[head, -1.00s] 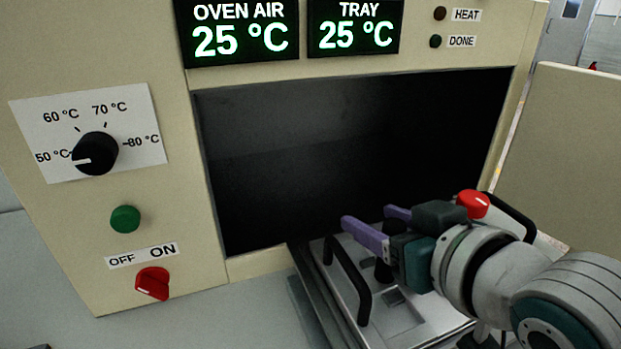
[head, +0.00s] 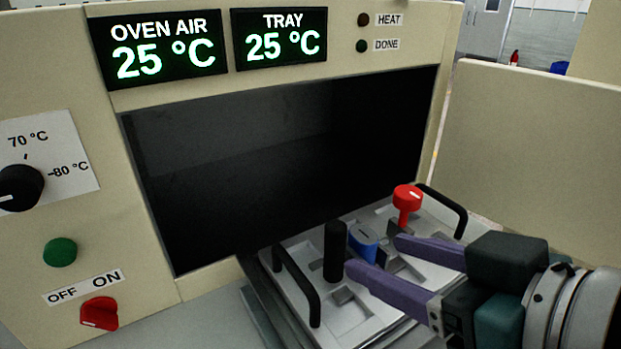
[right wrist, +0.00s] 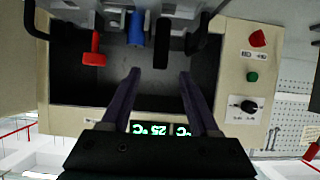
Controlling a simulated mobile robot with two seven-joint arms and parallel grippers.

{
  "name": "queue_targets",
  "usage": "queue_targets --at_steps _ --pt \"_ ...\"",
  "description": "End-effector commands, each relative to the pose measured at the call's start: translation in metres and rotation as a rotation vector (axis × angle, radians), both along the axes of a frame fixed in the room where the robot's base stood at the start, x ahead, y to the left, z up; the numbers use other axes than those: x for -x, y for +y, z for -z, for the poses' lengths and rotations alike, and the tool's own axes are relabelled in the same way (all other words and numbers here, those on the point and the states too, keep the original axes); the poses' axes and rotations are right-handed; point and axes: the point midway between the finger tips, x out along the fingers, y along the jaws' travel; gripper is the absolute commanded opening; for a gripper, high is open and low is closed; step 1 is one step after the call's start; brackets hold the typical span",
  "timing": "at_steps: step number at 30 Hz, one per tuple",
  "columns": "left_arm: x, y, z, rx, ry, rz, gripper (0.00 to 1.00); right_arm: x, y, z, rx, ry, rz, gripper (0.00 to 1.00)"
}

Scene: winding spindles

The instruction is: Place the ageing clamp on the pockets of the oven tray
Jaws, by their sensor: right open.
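The oven tray (head: 384,303), grey with black handles at its two sides, sits at the oven mouth and has square pockets. A black post (head: 335,252), a blue piece (head: 362,238) and a red knob on a stem (head: 407,198) stand in a row on it. I cannot tell which of these form the ageing clamp, or how they seat in the pockets. In the right wrist view they are the black post (right wrist: 162,45), blue piece (right wrist: 135,28) and red knob (right wrist: 95,50). My right gripper (head: 374,254) is open and empty, its purple fingers apart, beside the row on its near side.
The dark oven chamber (head: 280,150) is open and looks empty. Its displays read 25 °C. A temperature dial (head: 20,187), green button (head: 60,252) and red switch (head: 100,313) are at the left. A beige panel (head: 540,160) stands right of the opening.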

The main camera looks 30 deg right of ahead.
Motion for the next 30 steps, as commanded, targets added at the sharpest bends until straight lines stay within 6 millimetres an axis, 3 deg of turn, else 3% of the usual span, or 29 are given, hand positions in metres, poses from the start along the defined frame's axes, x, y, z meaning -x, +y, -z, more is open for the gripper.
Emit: queue_targets --at_steps 5,9,15,30 --pt "0.0 -0.001 0.0 0.004 0.0 -0.003 0.67 0.028 0.002 0.032 0.045 0.293 0.0 0.61" --pt "0.0 -0.001 0.0 0.004 0.0 -0.003 0.67 0.068 0.004 0.052 0.086 0.558 -0.027 0.61" --pt "0.0 -0.001 0.0 0.003 -0.001 -0.002 0.67 0.107 0.006 0.06 0.118 0.776 -0.065 0.61" --pt "0.0 0.002 0.0 -0.007 0.0 0.004 0.67 0.113 0.006 0.061 0.123 0.804 -0.069 0.61"
